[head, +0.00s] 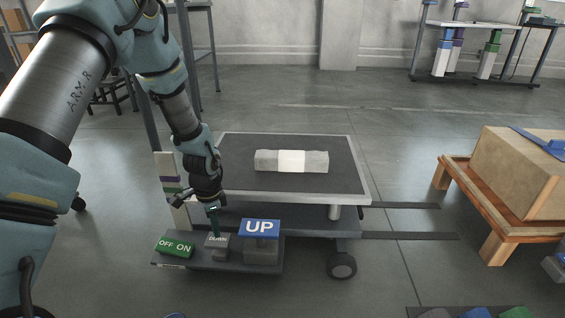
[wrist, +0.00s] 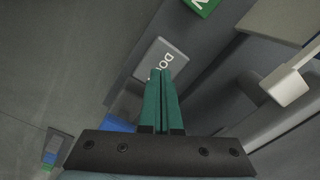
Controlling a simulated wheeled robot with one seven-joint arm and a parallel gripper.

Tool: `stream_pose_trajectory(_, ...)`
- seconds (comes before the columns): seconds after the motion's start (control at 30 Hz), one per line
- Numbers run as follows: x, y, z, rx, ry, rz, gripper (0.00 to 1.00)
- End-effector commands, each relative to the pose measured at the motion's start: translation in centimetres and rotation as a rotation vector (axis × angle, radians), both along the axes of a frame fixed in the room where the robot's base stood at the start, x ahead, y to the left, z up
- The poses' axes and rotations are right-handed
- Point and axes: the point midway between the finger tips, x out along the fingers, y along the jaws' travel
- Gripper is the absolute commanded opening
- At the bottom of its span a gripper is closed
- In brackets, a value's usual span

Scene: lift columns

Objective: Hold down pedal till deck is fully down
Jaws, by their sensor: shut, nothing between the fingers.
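The lift cart's deck (head: 240,150) is a dark platform with a light rim, level above a lower frame. A grey bar with a white middle band (head: 291,161) lies on it. The grey DOWN pedal (head: 217,241) sits on the low base between the green OFF/ON block (head: 175,247) and the blue-topped UP pedal (head: 261,229). My gripper (head: 214,222) is shut and empty, pointing down with its green fingertips at the DOWN pedal. In the wrist view the closed fingertips (wrist: 161,75) overlap the DOWN pedal (wrist: 158,62). I cannot tell how far the pedal is pressed.
A wooden stand (head: 456,166) with a cardboard box (head: 520,170) is at the right. A caster (head: 341,266) is under the cart's right end.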

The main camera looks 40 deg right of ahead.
Motion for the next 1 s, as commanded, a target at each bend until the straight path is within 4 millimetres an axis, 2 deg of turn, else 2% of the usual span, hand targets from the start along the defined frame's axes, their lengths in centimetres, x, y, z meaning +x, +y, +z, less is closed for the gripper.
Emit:
stream_pose_trajectory(0.57, 0.0, 0.0, -0.1, 0.000, 0.000, 0.000, 0.00)
stream_pose_trajectory(1.0, 0.0, 0.0, -1.2, 0.000, 0.000, 0.000, 0.00)
